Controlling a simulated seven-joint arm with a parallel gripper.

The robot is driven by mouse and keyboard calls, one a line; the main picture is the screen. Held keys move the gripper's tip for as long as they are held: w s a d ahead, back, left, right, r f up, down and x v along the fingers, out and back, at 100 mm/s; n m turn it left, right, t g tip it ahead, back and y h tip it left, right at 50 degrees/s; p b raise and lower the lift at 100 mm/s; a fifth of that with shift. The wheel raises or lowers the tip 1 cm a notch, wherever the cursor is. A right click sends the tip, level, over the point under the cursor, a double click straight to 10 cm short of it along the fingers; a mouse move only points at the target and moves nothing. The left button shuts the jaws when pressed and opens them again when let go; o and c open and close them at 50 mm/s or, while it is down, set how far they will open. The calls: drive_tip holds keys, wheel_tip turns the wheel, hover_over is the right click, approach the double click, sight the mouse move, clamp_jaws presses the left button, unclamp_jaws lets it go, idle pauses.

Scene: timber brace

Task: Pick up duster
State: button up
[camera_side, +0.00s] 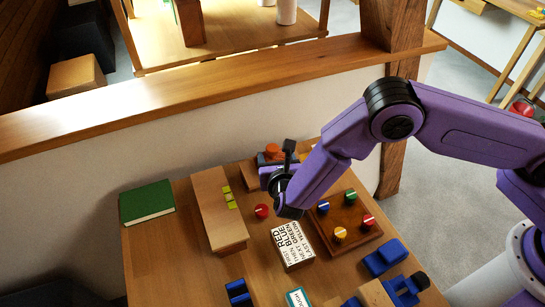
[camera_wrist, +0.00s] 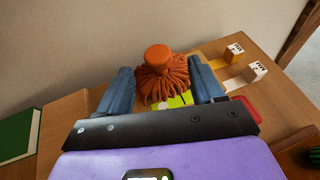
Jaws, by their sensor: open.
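The duster (camera_wrist: 165,84) has a round orange knob on top and a skirt of rust-brown strands below. In the wrist view it stands between the two blue-grey fingers of my gripper (camera_wrist: 160,72). The fingers are apart, one on each side of it, and I cannot tell whether either touches the strands. In the side view only a little of the duster's orange top (camera_side: 271,149) shows at the far edge of the table, beside my gripper (camera_side: 268,163). My gripper and wrist hide the rest of it there.
A wooden block (camera_side: 210,195) with yellow-green pieces stands left of my gripper. A green book (camera_side: 147,202) lies further left. A knob board (camera_side: 350,222), a lettered white box (camera_side: 291,246) and blue pieces (camera_side: 385,257) crowd the right and front. A wall ledge (camera_side: 200,98) rises behind.

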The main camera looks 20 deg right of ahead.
sight(273, 149)
drive_tip(key=shift+x, duration=2.65)
drive_tip(key=shift+a+r, duration=0.1)
drive_tip(key=shift+r, duration=0.1)
drive_tip(key=shift+c, duration=0.3)
drive_tip(key=c, duration=1)
drive_tip(key=shift+c, duration=0.2)
drive_tip(key=shift+r, duration=0.2)
